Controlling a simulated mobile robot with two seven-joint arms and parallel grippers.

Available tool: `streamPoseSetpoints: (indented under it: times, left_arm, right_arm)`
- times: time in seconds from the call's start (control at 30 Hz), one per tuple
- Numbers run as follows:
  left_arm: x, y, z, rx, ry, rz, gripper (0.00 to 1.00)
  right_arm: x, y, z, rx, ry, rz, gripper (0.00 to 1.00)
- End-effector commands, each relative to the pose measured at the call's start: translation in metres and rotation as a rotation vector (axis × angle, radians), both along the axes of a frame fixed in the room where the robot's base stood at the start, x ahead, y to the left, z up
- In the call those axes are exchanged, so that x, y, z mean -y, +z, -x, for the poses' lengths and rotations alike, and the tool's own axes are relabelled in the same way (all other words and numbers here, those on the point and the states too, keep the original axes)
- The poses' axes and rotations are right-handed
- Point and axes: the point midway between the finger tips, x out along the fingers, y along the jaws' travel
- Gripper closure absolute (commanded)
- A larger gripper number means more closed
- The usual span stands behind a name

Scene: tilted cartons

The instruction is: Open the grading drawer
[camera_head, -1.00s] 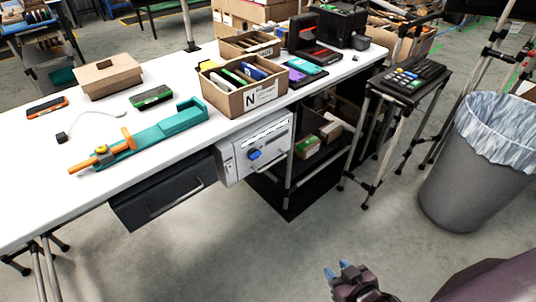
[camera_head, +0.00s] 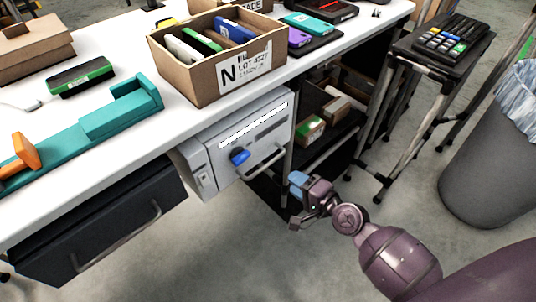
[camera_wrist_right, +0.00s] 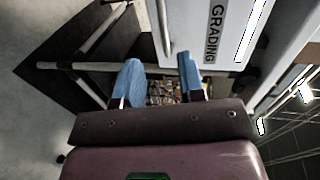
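The grading drawer (camera_head: 222,150) is a light grey front under the white table. The drawer looks shut. In the right wrist view its front carries a "GRADING" label (camera_wrist_right: 214,32), and the handle (camera_wrist_right: 164,30) shows as a bar ahead of the gap between the fingers. My right gripper (camera_head: 298,184) is just right of and below the handle. In the right wrist view my right gripper (camera_wrist_right: 160,82) has its blue fingers apart with nothing held. My left gripper is out of view.
A dark drawer (camera_head: 105,222) with its own handle hangs to the left. An open carton (camera_head: 222,62) marked N stands above on the table (camera_head: 120,130). A shelf (camera_head: 330,140) with small boxes, a stand (camera_head: 400,125) and a grey bin (camera_head: 490,165) are to the right.

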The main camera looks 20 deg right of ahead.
Motion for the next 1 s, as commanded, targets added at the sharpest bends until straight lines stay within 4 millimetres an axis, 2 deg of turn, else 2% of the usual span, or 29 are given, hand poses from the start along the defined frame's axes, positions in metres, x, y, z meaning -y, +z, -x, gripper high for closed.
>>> streamPoseSetpoints:
  times: [0.27,0.7,1.0]
  left_arm:
    - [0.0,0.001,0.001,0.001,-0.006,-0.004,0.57]
    - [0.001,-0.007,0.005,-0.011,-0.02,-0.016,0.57]
    - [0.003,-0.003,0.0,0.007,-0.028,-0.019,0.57]
  right_arm:
    - [-0.006,-0.002,-0.021,-0.001,-0.006,-0.036,0.64]
    - [-0.028,-0.018,-0.081,-0.002,-0.006,-0.033,0.64]
    - [-0.036,-0.022,-0.103,-0.002,-0.005,-0.031,0.64]
